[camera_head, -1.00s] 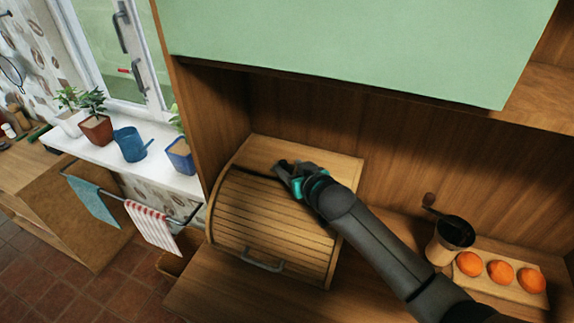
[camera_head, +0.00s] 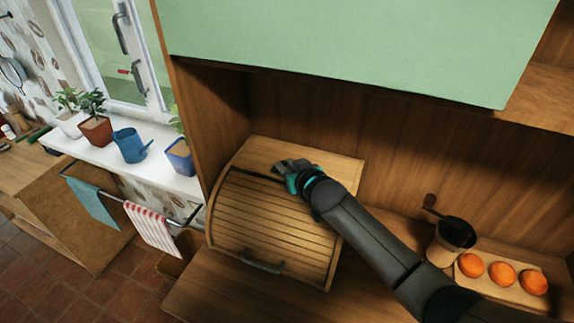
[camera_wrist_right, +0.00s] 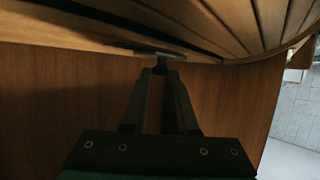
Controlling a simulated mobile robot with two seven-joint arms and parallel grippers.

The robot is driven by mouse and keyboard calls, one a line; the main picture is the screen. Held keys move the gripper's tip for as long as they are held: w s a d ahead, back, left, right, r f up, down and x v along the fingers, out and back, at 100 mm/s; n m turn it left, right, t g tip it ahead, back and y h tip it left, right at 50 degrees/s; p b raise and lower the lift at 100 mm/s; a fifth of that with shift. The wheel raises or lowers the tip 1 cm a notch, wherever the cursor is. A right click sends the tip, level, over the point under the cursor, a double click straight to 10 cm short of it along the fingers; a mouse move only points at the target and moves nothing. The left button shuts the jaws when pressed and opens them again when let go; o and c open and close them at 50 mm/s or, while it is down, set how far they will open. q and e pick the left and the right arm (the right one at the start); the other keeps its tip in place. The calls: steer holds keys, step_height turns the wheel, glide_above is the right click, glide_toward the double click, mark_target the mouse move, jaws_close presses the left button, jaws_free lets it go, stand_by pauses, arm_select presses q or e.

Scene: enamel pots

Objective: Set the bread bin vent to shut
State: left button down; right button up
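The wooden bread bin (camera_head: 275,225) with a slatted roll front stands on the wooden counter, its front closed. My right gripper (camera_head: 279,167) reaches over its top in the head view, near the dark slot at the upper edge of the slats. In the right wrist view, the fingers (camera_wrist_right: 163,70) meet a small dark vent knob (camera_wrist_right: 165,57) under a dark plate on the bin. They appear closed on it with a narrow gap between them; the exact contact is dark. The vent's setting cannot be read. My left gripper is not in view.
A green cabinet panel (camera_head: 360,45) hangs above the bin. A coffee grinder (camera_head: 450,240) and a board with orange fruits (camera_head: 502,274) stand to the right. A wooden side wall (camera_head: 208,125) rises left of the bin.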

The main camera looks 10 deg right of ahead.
jaws_close()
stand_by(0.9)
